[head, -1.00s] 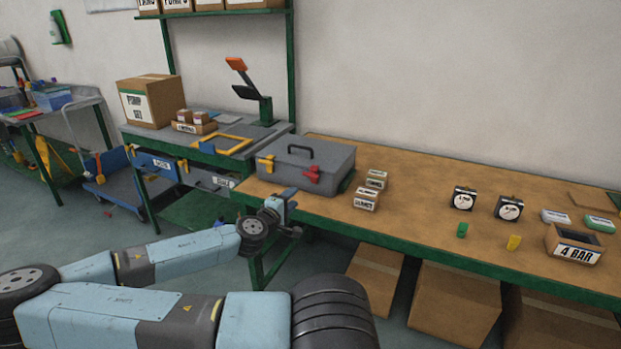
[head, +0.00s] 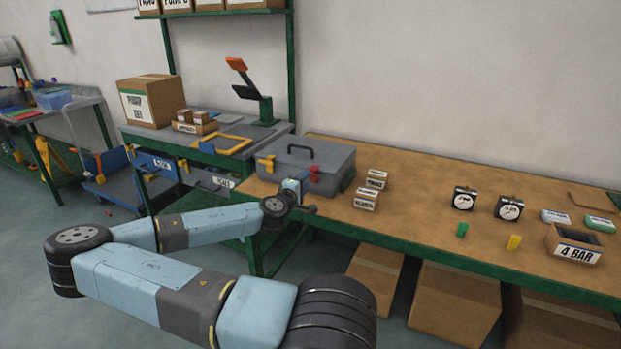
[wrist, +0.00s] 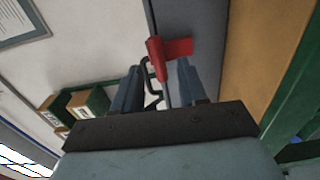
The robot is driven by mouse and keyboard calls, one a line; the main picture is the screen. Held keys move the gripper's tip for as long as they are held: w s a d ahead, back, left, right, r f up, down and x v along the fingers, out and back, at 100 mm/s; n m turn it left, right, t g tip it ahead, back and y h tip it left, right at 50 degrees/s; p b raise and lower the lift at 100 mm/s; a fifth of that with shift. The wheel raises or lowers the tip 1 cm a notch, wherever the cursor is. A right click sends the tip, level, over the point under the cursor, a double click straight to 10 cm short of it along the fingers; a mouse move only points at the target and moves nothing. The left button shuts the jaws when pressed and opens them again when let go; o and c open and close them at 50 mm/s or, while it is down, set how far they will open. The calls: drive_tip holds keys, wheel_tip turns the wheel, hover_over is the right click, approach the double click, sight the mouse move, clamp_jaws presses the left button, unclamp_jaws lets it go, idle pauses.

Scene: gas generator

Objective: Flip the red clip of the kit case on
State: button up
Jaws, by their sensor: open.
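The grey kit case (head: 315,164) stands closed at the left end of the wooden bench, its black handle on top. A yellow clip (head: 266,163) is on its front left and the red clip (head: 314,174) on its front right. My gripper (head: 300,184) is in front of the case by the red clip, and partly hides it in the head view. In the wrist view the red clip (wrist: 172,57) lies just beyond and between the tips of my open gripper (wrist: 168,80). I cannot tell whether a finger touches it. The case wall (wrist: 190,20) shows behind it.
Small labelled boxes (head: 367,198) stand right of the case. Two gauges (head: 486,204), small coloured blocks and a 4 BAR box (head: 573,244) are further right. A green-framed table with a yellow frame (head: 222,144) adjoins on the left. The bench middle is clear.

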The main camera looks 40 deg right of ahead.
sight(314, 177)
drive_tip(key=shift+x, duration=1.7)
drive_tip(key=shift+s+a+f, duration=0.1)
clamp_jaws()
